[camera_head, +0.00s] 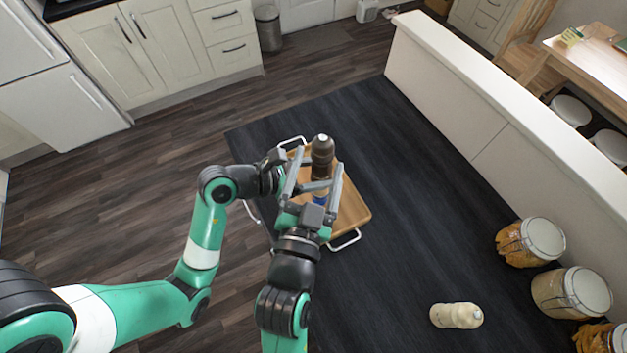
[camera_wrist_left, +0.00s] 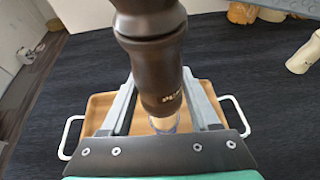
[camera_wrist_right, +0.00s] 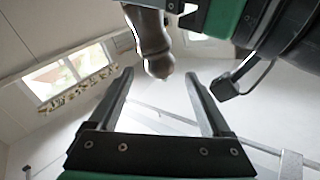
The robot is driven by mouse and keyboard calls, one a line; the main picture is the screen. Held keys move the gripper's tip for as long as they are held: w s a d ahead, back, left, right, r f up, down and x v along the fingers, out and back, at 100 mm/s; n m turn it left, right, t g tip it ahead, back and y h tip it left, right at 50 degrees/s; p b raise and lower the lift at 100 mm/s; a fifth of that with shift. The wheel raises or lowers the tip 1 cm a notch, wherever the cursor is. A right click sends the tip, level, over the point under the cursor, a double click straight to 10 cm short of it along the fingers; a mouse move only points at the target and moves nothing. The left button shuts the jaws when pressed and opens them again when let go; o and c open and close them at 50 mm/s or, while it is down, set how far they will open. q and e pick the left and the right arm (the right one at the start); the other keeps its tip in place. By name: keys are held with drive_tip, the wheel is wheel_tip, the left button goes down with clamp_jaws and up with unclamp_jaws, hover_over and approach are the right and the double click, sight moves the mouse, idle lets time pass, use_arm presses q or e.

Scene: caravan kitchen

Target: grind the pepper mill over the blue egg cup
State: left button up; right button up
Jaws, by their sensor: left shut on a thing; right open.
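The dark brown pepper mill (camera_head: 322,150) is upright above the wooden tray. My left gripper (camera_head: 300,180) is shut on its body; the mill fills the middle of the left wrist view (camera_wrist_left: 150,70). My right gripper (camera_head: 316,163) is open, its two fingers on either side of the mill in the head view. In the right wrist view the mill's rounded end (camera_wrist_right: 157,58) shows just beyond and between the open fingertips. The blue egg cup (camera_head: 320,198) stands on the tray under the mill, mostly hidden by the grippers; its pale rim (camera_wrist_left: 163,124) shows below the mill.
The wooden tray (camera_head: 352,212) with white handles lies near the left edge of the dark counter. Several jars (camera_head: 531,242) line the right side. The counter's middle is clear.

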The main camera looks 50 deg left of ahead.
drive_tip(key=v, duration=0.4)
drive_tip(key=w+a+n, duration=0.8)
drive_tip(key=w, duration=0.1)
drive_tip(key=shift+n, duration=0.3)
idle(0.6)
drive_tip(key=shift+w, duration=0.1)
